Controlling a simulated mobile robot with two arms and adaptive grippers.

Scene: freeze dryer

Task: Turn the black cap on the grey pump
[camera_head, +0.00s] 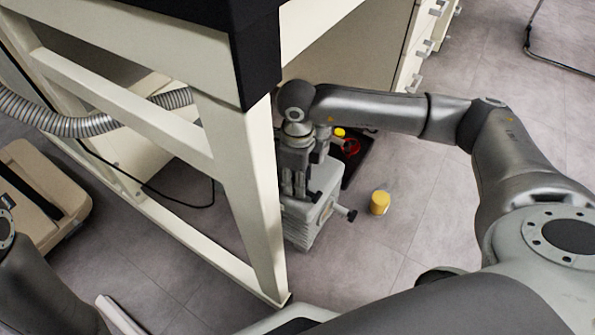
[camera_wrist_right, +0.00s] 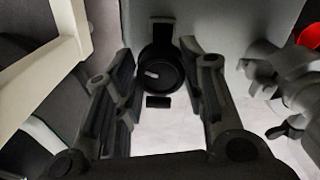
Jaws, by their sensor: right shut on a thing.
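The grey pump (camera_head: 300,226) stands on the floor beside the bench leg, which partly blocks the head view of it. My right gripper (camera_head: 299,190) reaches down over the pump's top, fingers pointing down. In the right wrist view, the round black cap (camera_wrist_right: 161,73) sits between the fingertips of my right gripper (camera_wrist_right: 160,80), which is shut on it. The fingers and wrist hide the cap in the head view. My left gripper is out of view; only part of my left arm shows at the lower left.
A yellow cap-like piece (camera_head: 380,203) stands on the floor right of the pump. A dark tray (camera_head: 357,169) with a red item lies behind it. The cream bench frame (camera_head: 252,200) is close on the left. A ribbed hose (camera_head: 60,124) runs at the left. Open floor lies right.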

